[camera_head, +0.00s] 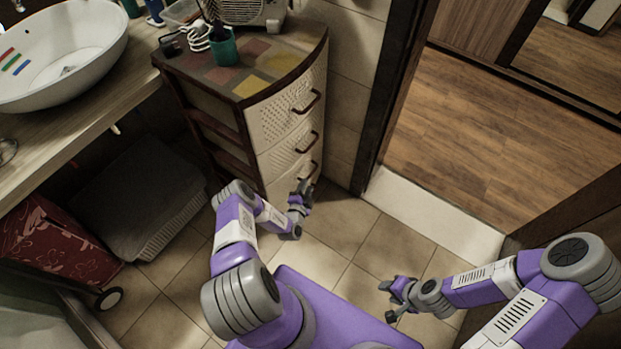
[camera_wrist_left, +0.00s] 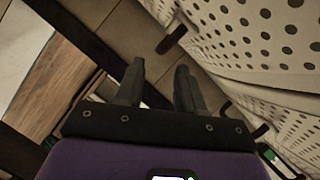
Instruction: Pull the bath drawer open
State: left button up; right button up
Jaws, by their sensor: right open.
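The bath drawer unit (camera_head: 275,100) stands at upper centre in the head view, with cream perforated fronts that look shut. Its dark curved handles are an upper one (camera_head: 307,102), a middle one (camera_head: 303,143) and a low one (camera_head: 308,171). My left gripper (camera_head: 304,190) is beside the lowest drawer, close to the low handle, partly overlapping it in view. In the left wrist view its fingers (camera_wrist_left: 158,75) are apart with only floor between them; a dark handle (camera_wrist_left: 172,38) lies ahead, untouched. My right gripper (camera_head: 390,298) is open and empty above the floor tiles.
A counter with a white basin (camera_head: 62,55) is at left, above a dark grey basket (camera_head: 140,200) and a red bag (camera_head: 55,240). A doorway opens at right. Tiled floor before the unit is clear.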

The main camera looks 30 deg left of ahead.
aim_at(310, 176)
pick_arm(q)
jog(key=b+x, duration=0.3)
jog(key=x, duration=0.3)
jog(key=shift+w+a, duration=0.1)
jog(key=shift+w, duration=0.25)
grip_shut()
